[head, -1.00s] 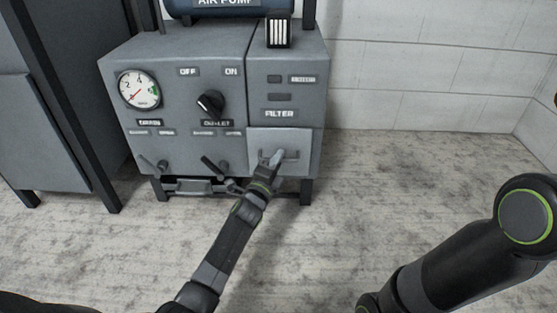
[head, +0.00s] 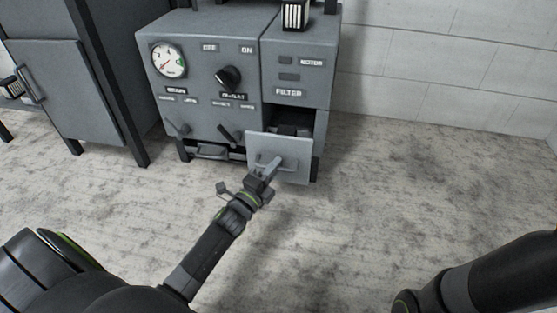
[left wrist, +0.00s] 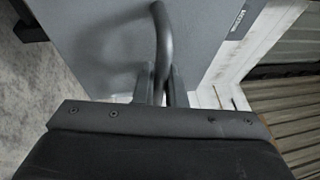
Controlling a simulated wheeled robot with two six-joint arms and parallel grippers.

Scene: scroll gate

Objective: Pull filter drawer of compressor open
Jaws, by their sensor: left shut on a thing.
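The grey compressor (head: 200,65) stands against the wall in the head view, with a gauge, a black knob and a FILTER label. Its filter drawer (head: 296,169) is below that label and stands out from the body, with a dark gap and dark contents showing behind its front. My left gripper (head: 268,171) is at the drawer front, shut on the drawer's handle (left wrist: 161,35). In the left wrist view the curved bar of the handle runs down between the two fingers (left wrist: 162,84). My right gripper is outside the views; only part of the right arm shows.
A grey cabinet (head: 75,95) with dark posts stands left of the compressor. Small levers (head: 178,129) stick out low on the compressor front, left of the drawer. The floor (head: 400,190) to the right and in front is clear.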

